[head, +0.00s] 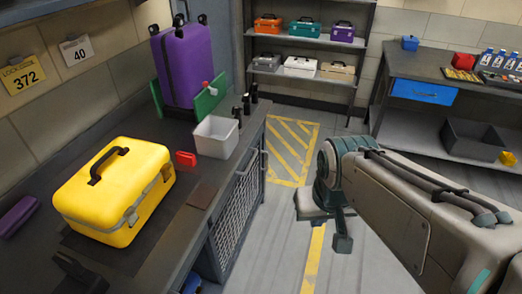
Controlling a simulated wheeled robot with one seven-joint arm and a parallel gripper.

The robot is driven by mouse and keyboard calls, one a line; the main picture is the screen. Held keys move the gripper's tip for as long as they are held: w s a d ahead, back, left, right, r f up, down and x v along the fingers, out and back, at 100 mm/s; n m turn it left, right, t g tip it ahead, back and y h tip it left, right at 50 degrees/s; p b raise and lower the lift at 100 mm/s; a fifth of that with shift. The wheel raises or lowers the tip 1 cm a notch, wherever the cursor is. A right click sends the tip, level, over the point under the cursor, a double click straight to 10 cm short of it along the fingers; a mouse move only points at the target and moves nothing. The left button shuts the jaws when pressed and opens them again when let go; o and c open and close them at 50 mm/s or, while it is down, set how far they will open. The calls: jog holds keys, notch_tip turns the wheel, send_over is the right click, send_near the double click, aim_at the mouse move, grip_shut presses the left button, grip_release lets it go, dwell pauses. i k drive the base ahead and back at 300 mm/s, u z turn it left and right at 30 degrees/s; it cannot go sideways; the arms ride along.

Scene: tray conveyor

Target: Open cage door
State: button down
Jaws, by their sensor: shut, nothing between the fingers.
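The cage door (238,207) is a dark-framed wire mesh panel on the front of the cabinet below the left counter. It looks closed, in line with the cabinet front. My arm hides part of the floor on the right.
The counter (150,240) carries a yellow case (115,190), a white bin (215,137) and a purple suitcase (183,65). A shelf (305,40) with toolboxes stands at the back. A workbench (420,70) stands right. Floor between cabinet and gripper is clear.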

aim_at(221, 275)
jog(key=u, duration=0.3)
jog(key=k, duration=0.2)
jog(key=z, duration=1.45)
jog(key=i, duration=1.25)
jog(key=u, duration=0.35)
jog(key=i, duration=1.1)
jog(key=u, duration=0.75)
